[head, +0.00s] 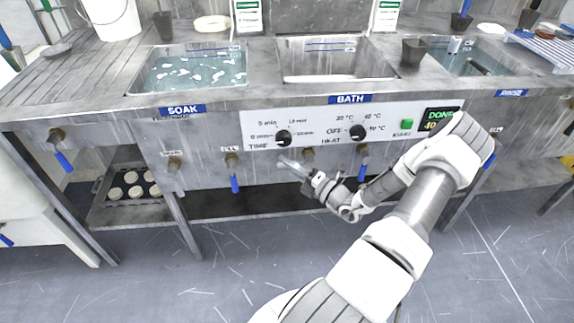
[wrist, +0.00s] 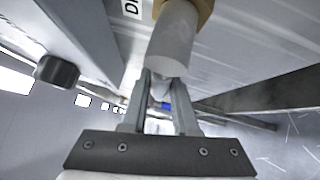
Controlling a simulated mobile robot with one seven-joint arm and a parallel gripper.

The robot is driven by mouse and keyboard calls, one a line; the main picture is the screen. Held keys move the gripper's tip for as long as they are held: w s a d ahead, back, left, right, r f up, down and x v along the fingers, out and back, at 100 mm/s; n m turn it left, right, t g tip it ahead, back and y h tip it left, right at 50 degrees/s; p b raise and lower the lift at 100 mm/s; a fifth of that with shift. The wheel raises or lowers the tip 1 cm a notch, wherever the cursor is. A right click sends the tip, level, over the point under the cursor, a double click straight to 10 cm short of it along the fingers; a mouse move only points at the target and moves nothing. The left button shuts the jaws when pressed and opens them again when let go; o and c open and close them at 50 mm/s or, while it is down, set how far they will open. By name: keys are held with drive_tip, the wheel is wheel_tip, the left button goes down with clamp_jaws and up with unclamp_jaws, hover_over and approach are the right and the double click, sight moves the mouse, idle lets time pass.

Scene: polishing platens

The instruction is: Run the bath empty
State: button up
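The bath (head: 335,72) is the middle basin, above the label BATH (head: 350,99). The liquid level inside it is not clear. My gripper (head: 284,161) is below the bath's control panel, near a brass fitting (head: 307,155). In the wrist view, a pale grey cylinder (wrist: 174,42) on a brass fitting stands at the fingertips of my gripper (wrist: 163,78). A gap shows between the fingers. I cannot tell whether they grip the cylinder's end. A label beside it starts with D (wrist: 132,8); the rest is cut off.
The panel has a TIME knob (head: 283,138), a HEAT knob (head: 357,132), a green button (head: 406,124) and a display reading DONE (head: 440,117). Blue-levered valves (head: 233,172) hang under the counter (head: 225,118). The soak basin (head: 140,83) is at left, the rinse basin (head: 437,62) at right.

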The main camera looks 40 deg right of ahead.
clamp_jaws()
idle(1.1)
